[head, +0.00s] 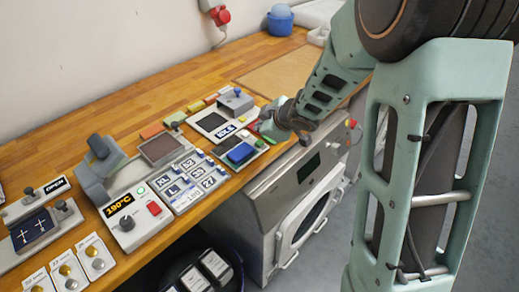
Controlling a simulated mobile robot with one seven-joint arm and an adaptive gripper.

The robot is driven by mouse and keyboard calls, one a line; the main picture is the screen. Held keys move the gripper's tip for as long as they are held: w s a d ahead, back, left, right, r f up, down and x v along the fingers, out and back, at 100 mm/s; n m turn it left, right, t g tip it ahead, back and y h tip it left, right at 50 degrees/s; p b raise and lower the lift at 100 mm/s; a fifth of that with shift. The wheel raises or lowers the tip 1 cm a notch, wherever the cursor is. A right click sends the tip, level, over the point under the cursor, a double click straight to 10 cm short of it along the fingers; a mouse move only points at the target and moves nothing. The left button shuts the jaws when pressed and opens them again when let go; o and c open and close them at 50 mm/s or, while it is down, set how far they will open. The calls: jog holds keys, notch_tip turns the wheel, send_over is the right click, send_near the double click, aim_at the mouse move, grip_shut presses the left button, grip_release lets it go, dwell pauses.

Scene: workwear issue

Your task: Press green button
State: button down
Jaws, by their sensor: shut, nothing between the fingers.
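My gripper (268,127) is at the right part of the wooden bench, near its front edge, with the fingers shut and empty. It is low over a small device with a blue block (240,153). A small green spot (260,144) shows on this device just below the fingers; I cannot tell if it is a button or if the fingers touch it. Further left, a white control box (127,225) reads "190°C" and carries a red button (154,208) and a small green-ringed round part (141,189). The gripper is well to the right of that box.
A heat press (100,165) and a label panel (190,178) stand on the bench (150,100). A grey device with a display (215,125) is left of my gripper. A grey machine with a door (305,180) stands below the bench edge. The back left bench is clear.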

aim_at(260, 144)
jog(key=shift+f+b, duration=0.9)
jog(key=shift+f, duration=0.6)
jog(key=shift+f, duration=0.1)
jog(key=shift+f+b, duration=0.3)
jog(key=shift+f+b, duration=0.45)
jog(key=shift+f, duration=0.1)
dwell(0.7)
jog(key=shift+r, duration=0.15)
jog(key=shift+r+p, duration=0.8)
jog(key=shift+p, duration=0.15)
notch_tip(260, 144, up, 5)
jog(key=p, duration=0.5)
jog(key=shift+r, duration=0.1)
